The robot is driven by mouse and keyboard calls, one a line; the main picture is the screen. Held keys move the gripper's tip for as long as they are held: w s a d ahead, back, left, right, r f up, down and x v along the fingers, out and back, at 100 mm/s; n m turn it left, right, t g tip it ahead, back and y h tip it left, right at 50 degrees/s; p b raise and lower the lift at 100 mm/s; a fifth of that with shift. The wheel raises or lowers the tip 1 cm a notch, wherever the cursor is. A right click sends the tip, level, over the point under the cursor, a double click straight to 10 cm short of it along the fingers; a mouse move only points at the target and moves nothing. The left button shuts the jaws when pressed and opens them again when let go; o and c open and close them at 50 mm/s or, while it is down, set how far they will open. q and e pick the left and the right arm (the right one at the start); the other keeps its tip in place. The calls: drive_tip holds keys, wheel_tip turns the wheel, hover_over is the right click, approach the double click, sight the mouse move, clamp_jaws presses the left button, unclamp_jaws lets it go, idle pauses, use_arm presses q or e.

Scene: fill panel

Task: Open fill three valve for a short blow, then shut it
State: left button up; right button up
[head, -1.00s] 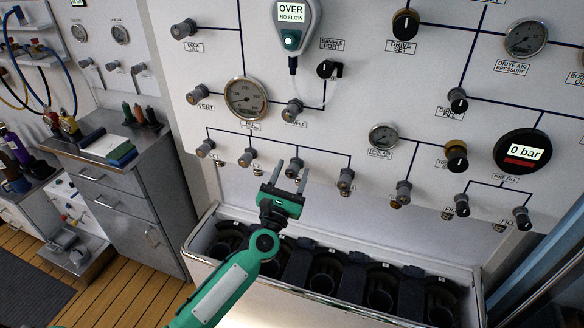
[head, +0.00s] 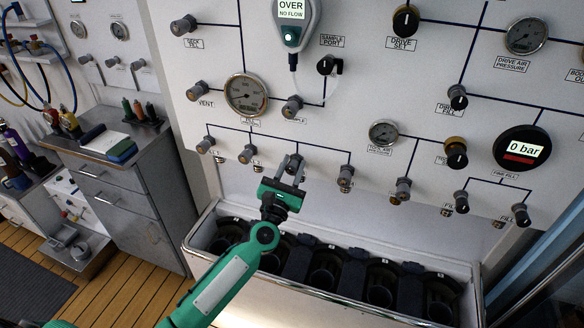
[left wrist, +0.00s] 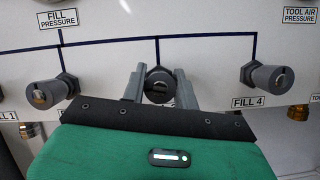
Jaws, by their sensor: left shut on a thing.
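My left gripper (head: 290,172) has its two grey fingers on either side of a grey round valve knob (left wrist: 159,84) and is shut on it. In the left wrist view the fingers (left wrist: 160,88) flank the knob. This is the third knob from the left in the fill row, just left of the knob (left wrist: 266,77) labelled FILL 4 (left wrist: 247,102). The label under the held knob is hidden by the gripper. The knob's turn angle cannot be told. My right gripper is not in view.
Other fill knobs (head: 247,154) stand close to the left and another (head: 346,174) to the right. The fill pressure gauge (head: 246,96) is above. A meter (head: 291,20) reads OVER, NO FLOW. A metal-rimmed trough (head: 340,297) with dark round holders is below. A display (head: 522,149) reads 0 bar.

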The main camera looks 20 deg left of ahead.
use_arm(q)
drive_tip(key=m+h, duration=0.2)
drive_tip(key=m, duration=0.2)
drive_tip(key=shift+g+p, duration=0.3)
drive_tip(key=m+g+h+p, duration=0.1)
drive_tip(key=m+h, duration=0.1)
drive_tip(key=m, duration=0.1)
drive_tip(key=shift+m, duration=0.4)
drive_tip(key=m+g+h+p, duration=0.1)
drive_tip(key=m, duration=0.2)
drive_tip(key=m+p, duration=0.2)
drive_tip(key=shift+d+r+m+g+h, duration=0.1)
drive_tip(key=shift+m+g+h, duration=0.3)
drive_tip(key=m+g+p, duration=0.1)
drive_tip(key=m+p, duration=0.1)
drive_tip(key=m, duration=0.1)
drive_tip(key=m+g+p, duration=0.1)
drive_tip(key=m+p, duration=0.1)
drive_tip(key=p, duration=0.1)
drive_tip(key=shift+m, duration=0.4)
drive_tip(key=m+p, duration=0.1)
drive_tip(key=m+g+p, duration=0.1)
drive_tip(key=shift+f+p, duration=0.25)
drive_tip(key=shift+p, duration=0.05)
drive_tip(key=shift+m, duration=0.4)
drive_tip(key=shift+f, duration=0.15)
drive_tip(key=o, duration=1)
